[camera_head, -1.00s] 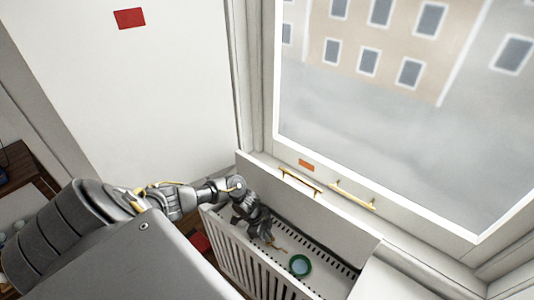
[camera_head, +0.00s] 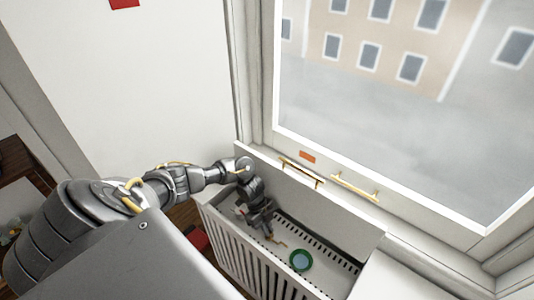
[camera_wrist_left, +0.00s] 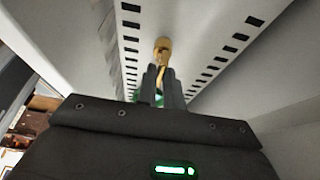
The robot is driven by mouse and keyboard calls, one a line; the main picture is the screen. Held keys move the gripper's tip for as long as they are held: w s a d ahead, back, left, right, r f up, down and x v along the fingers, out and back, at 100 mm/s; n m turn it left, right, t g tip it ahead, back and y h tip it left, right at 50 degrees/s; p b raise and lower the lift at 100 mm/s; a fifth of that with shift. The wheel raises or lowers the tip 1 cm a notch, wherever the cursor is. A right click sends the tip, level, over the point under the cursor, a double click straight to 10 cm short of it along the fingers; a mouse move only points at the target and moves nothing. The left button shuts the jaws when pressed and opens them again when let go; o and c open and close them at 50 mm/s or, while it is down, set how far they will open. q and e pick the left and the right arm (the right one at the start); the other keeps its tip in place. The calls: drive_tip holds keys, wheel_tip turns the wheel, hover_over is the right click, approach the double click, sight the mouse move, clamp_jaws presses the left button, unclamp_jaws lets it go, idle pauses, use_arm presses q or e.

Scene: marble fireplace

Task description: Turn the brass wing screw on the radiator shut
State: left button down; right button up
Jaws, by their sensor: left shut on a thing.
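The brass wing screw (camera_wrist_left: 162,52) shows in the left wrist view, between and beyond my fingertips, against the slotted top of the white radiator (camera_wrist_left: 190,52). In the head view a bit of the brass screw (camera_head: 279,244) shows just past the fingertips, and the radiator (camera_head: 237,250) stands below the window. My left gripper (camera_head: 268,234) reaches down onto the radiator top; its fingers also show in the left wrist view (camera_wrist_left: 160,84), shut on the wing screw. The fingers hide part of the screw. My right gripper is not in view.
A green ring-shaped thing (camera_head: 301,260) lies on the radiator top, right of my gripper. A raised white panel (camera_head: 320,208) stands behind it. Two brass handles (camera_head: 301,172) (camera_head: 355,187) are on the window frame above. A red thing (camera_head: 198,239) is left of the radiator.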

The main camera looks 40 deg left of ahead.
use_arm(q)
drive_tip(key=c, duration=1.5)
unclamp_jaws()
drive_tip(key=v, duration=1)
drive_tip(key=shift+a+r+b, duration=0.1)
drive_tip(key=shift+r+b, duration=0.2)
drive_tip(key=shift+r, duration=0.1)
drive_tip(key=shift+f, duration=0.1)
